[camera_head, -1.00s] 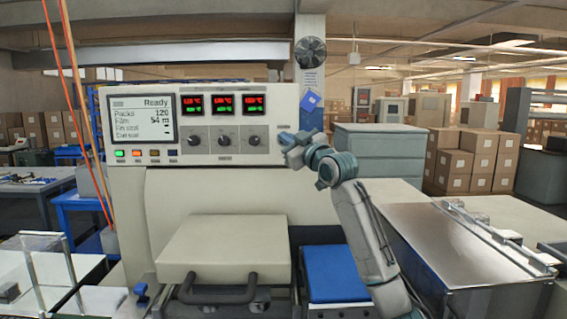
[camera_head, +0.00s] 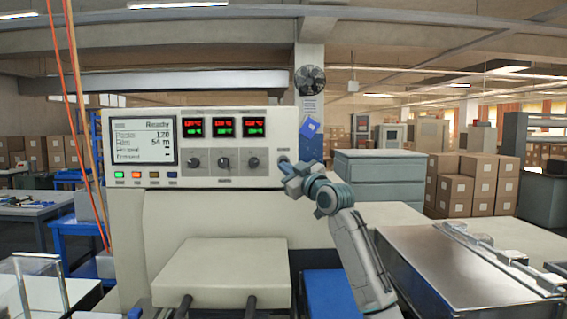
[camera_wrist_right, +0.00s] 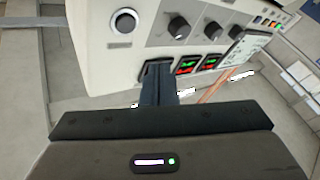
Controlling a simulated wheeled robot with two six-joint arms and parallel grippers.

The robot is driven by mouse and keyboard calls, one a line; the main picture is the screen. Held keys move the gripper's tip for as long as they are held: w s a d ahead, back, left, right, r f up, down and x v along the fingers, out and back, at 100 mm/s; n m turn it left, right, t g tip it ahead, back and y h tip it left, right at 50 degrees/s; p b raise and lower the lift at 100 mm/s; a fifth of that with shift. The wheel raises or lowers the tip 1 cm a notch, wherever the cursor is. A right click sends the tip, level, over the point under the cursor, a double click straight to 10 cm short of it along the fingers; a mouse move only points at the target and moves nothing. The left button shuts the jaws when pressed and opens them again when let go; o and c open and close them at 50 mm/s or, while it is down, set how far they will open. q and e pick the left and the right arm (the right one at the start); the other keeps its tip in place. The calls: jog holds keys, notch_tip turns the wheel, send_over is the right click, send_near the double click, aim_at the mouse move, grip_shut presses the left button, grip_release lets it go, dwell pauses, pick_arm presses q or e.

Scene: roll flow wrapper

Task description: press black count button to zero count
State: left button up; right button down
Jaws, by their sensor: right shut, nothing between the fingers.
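The black count button (camera_wrist_right: 124,21) shows in the right wrist view as a round black cap in a silver ring on the cream machine panel (camera_wrist_right: 150,45). In the head view the panel's right end (camera_head: 270,180) is partly covered by my right gripper (camera_head: 288,166). The gripper is shut and empty. In the right wrist view its closed fingertips (camera_wrist_right: 158,68) lie below and to the right of the button, apart from it in the picture. The display (camera_head: 144,142) reads Ready with Packs 120. My left gripper is not in view.
Several dark knobs (camera_head: 224,163) and red-green readouts (camera_head: 223,127) sit left of the gripper. Small coloured buttons (camera_head: 137,175) line the panel under the display. A cream box-like cover (camera_head: 222,265) juts out below. A metal-topped table (camera_head: 450,255) stands at right.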

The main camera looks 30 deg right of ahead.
jog(key=w+d, duration=0.1)
jog(key=w+d+p, duration=0.1)
jog(key=w, duration=0.1)
jog(key=w+d, duration=0.1)
jog(key=w, duration=0.1)
jog(key=shift+p, duration=0.3)
dwell(0.5)
jog(key=shift+w+d, duration=0.1)
jog(key=shift+w, duration=0.05)
dwell(1.2)
jog(key=shift+w+d, duration=0.15)
jog(key=shift+w, duration=0.1)
